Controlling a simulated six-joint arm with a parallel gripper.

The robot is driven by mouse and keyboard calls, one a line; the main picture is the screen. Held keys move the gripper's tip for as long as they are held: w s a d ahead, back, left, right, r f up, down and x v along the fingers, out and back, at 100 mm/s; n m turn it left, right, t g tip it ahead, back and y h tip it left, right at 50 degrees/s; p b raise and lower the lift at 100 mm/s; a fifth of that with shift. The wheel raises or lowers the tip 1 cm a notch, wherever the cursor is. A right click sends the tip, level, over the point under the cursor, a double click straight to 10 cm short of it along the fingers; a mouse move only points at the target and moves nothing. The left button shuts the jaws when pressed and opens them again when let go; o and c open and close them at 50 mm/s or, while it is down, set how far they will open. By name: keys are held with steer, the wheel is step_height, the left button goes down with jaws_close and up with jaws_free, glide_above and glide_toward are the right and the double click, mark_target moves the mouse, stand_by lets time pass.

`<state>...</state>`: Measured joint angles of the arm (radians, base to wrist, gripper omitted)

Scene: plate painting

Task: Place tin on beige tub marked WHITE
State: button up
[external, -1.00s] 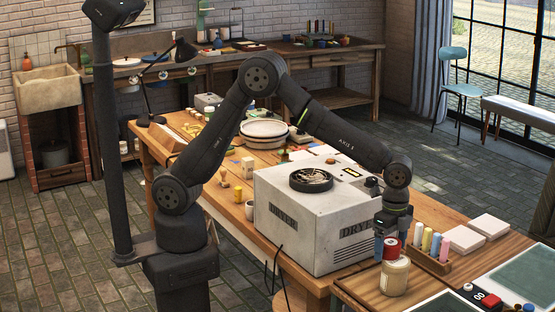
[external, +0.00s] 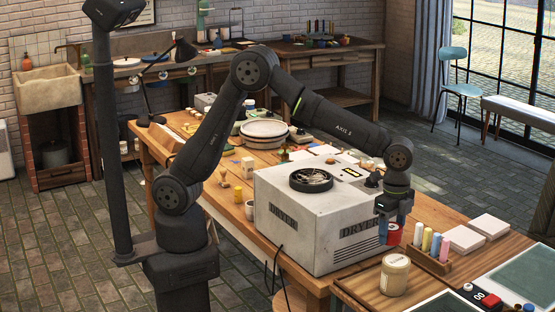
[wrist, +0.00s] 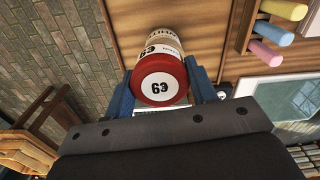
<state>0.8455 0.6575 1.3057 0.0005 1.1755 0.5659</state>
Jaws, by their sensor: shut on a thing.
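A red tin (external: 393,235) with a pale number disc is held between the blue fingers of my gripper (external: 391,219). In the wrist view the red tin (wrist: 160,80) fills the space between the fingers (wrist: 157,100). The beige tub (external: 395,276) stands upright on the wooden table, below the tin and apart from it in the external view. In the wrist view a pale labelled surface with upside-down lettering shows beyond the tin's red face. The tin's underside is hidden there.
A grey dryer box (external: 315,220) stands just left of my gripper. A wooden rack (external: 427,256) with coloured cylinders is to the right of the tub, with white slabs (external: 490,226) behind it. A green-topped board (external: 525,275) lies at the far right.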

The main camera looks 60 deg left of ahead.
steer(key=s+d+r, duration=0.2)
steer(key=s+r, duration=0.4)
steer(key=s, duration=0.5)
glide_above(389, 256)
step_height(389, 256, down, 6)
steer(key=shift+a+f, duration=0.1)
steer(key=shift+f, duration=2.1)
steer(key=shift+f, duration=0.1)
steer(key=o, duration=1.1)
steer(key=shift+o, duration=0.2)
step_height(389, 256, up, 12)
steer(key=shift+r, duration=0.15)
